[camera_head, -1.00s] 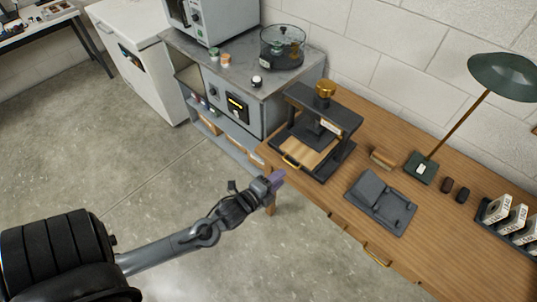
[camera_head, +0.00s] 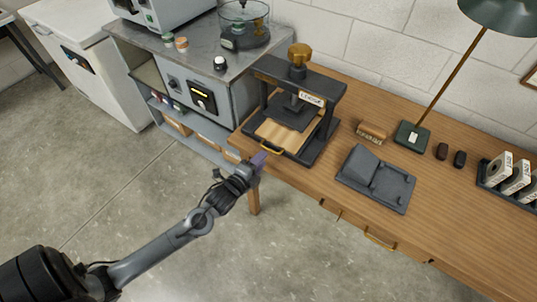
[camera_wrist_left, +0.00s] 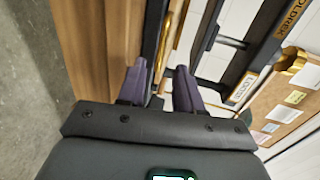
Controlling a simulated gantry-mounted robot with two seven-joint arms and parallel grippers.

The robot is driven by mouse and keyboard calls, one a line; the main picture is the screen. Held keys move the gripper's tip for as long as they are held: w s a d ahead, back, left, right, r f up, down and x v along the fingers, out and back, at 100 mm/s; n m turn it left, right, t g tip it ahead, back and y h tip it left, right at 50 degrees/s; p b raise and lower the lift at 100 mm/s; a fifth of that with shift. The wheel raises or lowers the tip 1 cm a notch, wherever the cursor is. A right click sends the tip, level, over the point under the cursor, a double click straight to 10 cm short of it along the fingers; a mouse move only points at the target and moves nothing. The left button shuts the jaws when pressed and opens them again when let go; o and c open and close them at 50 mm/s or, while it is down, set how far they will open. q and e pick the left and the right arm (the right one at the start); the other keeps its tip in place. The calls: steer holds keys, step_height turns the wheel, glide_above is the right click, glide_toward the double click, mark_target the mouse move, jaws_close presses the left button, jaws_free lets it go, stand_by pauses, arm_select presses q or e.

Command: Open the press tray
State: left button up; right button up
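The press (camera_head: 330,88) is a black frame with a brass knob on top, standing on the left end of the wooden bench. Its tray (camera_head: 286,133) has a pale wooden surface and lies low in the frame, with a brass handle (camera_head: 271,150) at its front edge. My left gripper (camera_head: 261,158), with purple fingers, is just in front of the handle. In the left wrist view the fingers (camera_wrist_left: 160,82) are apart with a gap between them, and a brass bar (camera_wrist_left: 178,28) lies ahead of the gap. Contact with the handle cannot be made out. My right gripper is not in view.
A grey cabinet (camera_head: 203,98) stands left of the bench. On the bench are a dark grey folding block (camera_head: 375,180), a wooden brush (camera_head: 371,133), a green lamp (camera_head: 411,136) and a rack of white boxes (camera_head: 515,172). Open floor lies in front.

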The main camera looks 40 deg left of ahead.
arm_select(q)
steer(key=shift+b+x, duration=0.55)
steer(key=shift+x, duration=2.25)
steer(key=shift+c, duration=0.5)
jaws_close()
